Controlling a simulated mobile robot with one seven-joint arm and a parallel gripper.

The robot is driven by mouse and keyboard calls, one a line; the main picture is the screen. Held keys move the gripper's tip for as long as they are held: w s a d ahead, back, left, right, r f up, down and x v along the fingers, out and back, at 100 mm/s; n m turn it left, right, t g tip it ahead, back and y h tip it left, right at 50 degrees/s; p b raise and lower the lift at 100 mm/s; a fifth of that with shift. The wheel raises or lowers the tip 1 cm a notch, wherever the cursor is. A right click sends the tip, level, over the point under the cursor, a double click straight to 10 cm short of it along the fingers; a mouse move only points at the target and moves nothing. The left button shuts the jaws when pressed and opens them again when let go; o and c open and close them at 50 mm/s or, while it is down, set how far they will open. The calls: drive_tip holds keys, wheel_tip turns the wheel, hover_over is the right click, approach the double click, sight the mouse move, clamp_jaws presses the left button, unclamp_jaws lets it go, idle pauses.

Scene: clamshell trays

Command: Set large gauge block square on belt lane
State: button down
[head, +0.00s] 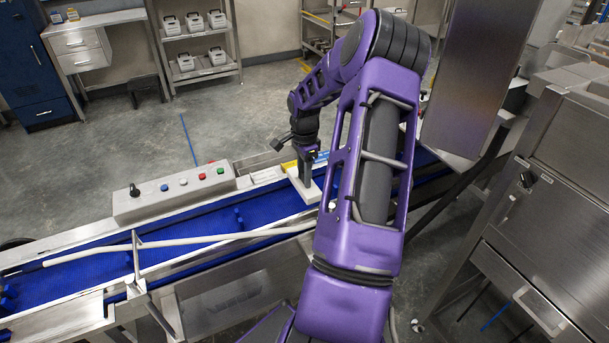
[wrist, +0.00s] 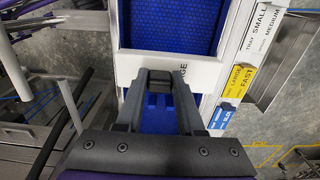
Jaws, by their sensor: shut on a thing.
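The large gauge block (wrist: 205,73) is a white bar with black lettering ending in "GE", seen in the wrist view. It spans the blue belt lane (wrist: 172,25) with its long side roughly across it. My gripper (wrist: 161,73) is shut on the gauge block, its dark fingers covering part of the lettering. In the head view the block (head: 303,187) shows as a pale slab below my gripper (head: 306,172), over the far part of the belt lane (head: 190,226). My arm hides the right side. I cannot tell whether the block touches the belt.
A control box (head: 175,193) with coloured buttons stands on the belt's far side. A pale guide rod (head: 180,240) crosses above the belt. A steel machine (head: 560,190) stands at right.

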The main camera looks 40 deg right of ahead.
drive_tip(key=shift+f+b, duration=0.5)
drive_tip(key=shift+f, duration=0.1)
drive_tip(key=c, duration=0.5)
unclamp_jaws()
wheel_tip(320, 180, up, 13)
drive_tip(key=shift+r+p, duration=0.15)
drive_tip(key=shift+p, duration=0.65)
